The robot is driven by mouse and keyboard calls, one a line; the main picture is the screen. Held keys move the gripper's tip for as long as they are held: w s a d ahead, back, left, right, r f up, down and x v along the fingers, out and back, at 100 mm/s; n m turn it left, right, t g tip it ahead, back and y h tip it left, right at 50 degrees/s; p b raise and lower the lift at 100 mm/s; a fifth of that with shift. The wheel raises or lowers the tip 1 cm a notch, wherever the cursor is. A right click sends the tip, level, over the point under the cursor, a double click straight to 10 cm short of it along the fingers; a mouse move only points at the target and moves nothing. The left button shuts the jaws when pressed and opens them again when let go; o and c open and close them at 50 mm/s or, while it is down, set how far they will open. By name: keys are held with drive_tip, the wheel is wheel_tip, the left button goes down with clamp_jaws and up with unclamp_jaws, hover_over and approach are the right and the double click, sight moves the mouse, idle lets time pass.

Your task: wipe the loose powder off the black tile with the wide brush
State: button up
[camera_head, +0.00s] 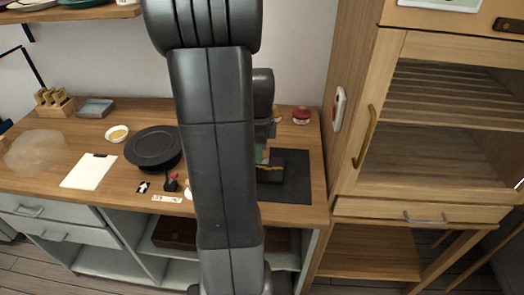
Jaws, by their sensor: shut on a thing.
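My gripper (265,138) is right of my upper arm, above the right part of the wooden bench, and partly hidden by the arm. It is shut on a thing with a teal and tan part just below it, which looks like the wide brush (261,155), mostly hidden. The black tile (270,175) lies below on a dark grey mat (296,185); its left side is hidden behind my arm. The brush is over or at the tile's back edge; I cannot tell if they touch. Loose powder cannot be made out at this size.
A round black turntable (153,147), a bowl of yellowish matter (117,133) and a white sheet (89,171) are on the bench (120,185) to the left. A red-topped jar (301,115) stands behind the mat. A wooden cabinet (440,130) rises at the right.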

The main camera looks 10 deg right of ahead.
drive_tip(key=shift+f+b, duration=0.55)
drive_tip(key=shift+f, duration=0.3)
drive_tip(key=shift+s, duration=0.1)
